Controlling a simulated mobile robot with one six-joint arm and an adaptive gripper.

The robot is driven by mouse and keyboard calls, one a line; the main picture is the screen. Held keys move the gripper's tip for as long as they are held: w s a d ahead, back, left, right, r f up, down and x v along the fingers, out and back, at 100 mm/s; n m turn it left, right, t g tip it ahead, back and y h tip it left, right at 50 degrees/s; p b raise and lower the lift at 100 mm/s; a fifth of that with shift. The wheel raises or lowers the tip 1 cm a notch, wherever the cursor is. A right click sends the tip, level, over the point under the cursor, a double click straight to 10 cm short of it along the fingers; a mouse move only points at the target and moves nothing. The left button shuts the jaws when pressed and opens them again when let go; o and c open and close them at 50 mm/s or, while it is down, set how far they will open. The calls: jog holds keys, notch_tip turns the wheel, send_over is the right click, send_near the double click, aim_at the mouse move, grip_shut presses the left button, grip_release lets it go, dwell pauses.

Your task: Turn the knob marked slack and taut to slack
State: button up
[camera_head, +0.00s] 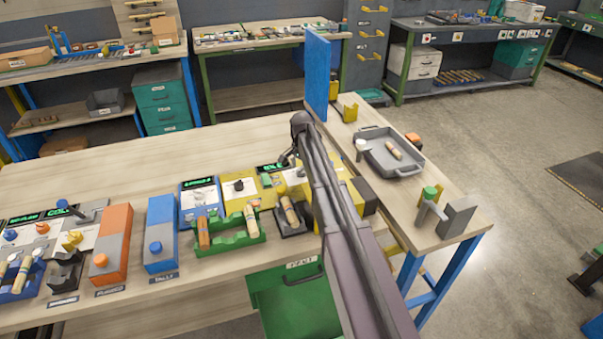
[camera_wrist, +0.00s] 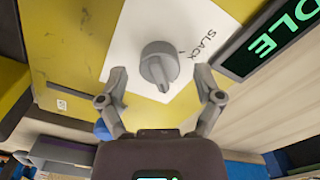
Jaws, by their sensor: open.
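A round grey knob (camera_wrist: 159,64) with a raised ridge sits on a white plate (camera_wrist: 125,50) on a yellow housing (camera_wrist: 65,40). The word SLACK and a short tick are printed to its upper right in the wrist view. The knob's ridge points down in that view, away from the tick. The word taut is not visible. My gripper (camera_wrist: 161,88) is open, with one finger to each side of the knob and gaps between. In the head view my arm covers much of this station, and I cannot make out the knob there.
A green-lettered display (camera_wrist: 272,40) stands right of the knob, its word partly cut off. On the bench in the head view are a green rack (camera_head: 228,240) with wooden pieces, a blue box (camera_head: 160,235) and an orange box (camera_head: 112,240). A blue panel (camera_head: 317,75) stands behind my arm.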

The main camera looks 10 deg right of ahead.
jog(key=shift+f, duration=0.15)
jog(key=c, duration=1.2)
jog(key=shift+o, duration=0.2)
jog(key=shift+n, duration=0.3)
jog(key=n, duration=0.4)
jog(key=shift+a, duration=0.1)
jog(key=n, duration=0.9)
jog(key=shift+a, duration=0.1)
jog(key=shift+n, duration=2.2)
